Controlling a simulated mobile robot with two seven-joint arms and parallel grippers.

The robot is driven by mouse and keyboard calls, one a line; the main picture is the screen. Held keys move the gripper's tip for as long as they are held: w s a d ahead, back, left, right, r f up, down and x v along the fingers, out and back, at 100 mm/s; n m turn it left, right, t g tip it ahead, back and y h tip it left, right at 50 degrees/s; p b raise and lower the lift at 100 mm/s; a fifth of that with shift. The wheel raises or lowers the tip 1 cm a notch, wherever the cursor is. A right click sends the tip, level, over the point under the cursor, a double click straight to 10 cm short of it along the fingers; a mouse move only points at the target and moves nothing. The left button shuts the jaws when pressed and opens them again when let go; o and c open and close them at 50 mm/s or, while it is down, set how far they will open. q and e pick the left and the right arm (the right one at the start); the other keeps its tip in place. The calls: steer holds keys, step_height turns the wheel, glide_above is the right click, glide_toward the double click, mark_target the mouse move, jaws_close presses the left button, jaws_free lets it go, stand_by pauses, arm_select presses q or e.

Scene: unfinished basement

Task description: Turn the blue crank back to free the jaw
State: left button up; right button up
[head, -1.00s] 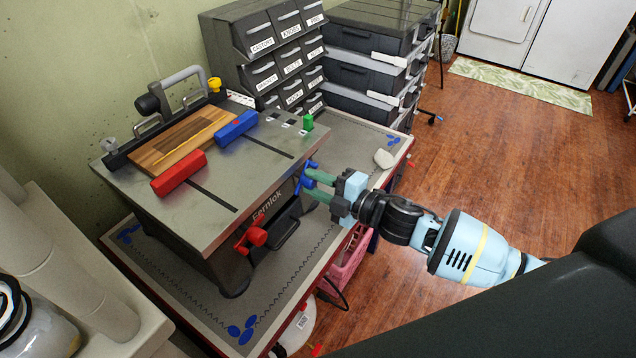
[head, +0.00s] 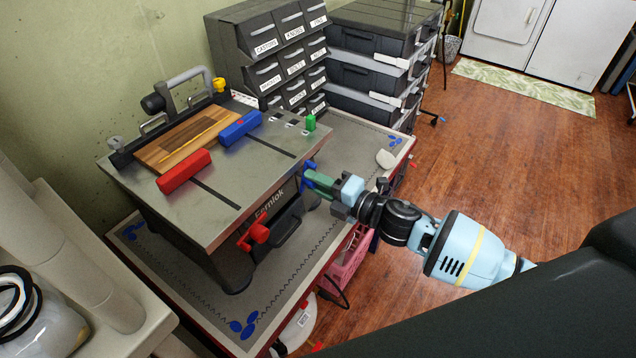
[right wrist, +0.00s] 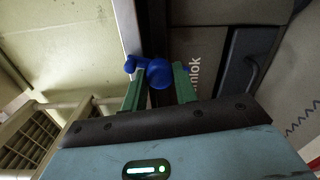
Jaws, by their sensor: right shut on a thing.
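The blue crank (head: 309,174) is on the front face of the grey worktop unit, below its right edge. My right gripper (head: 318,185) is shut on the blue crank. In the right wrist view, the crank's round blue hub (right wrist: 159,74) shows between the green fingers (right wrist: 160,90), with a blue knob to its left. On the worktop (head: 220,192), a blue jaw block (head: 240,125) and a red jaw block (head: 184,171) lie along the near side of a striped wooden board (head: 188,140). My left gripper is out of view.
A red crank (head: 255,236) sits lower left on the same front face. A green peg (head: 311,122) stands on the worktop's right corner. Labelled drawers (head: 270,50) stand behind. The floor (head: 500,150) at right is clear.

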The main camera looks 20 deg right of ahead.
steer(key=o, duration=0.7)
steer(key=shift+b+v, duration=0.5)
steer(key=shift+v, duration=3.45)
steer(key=shift+f, duration=0.1)
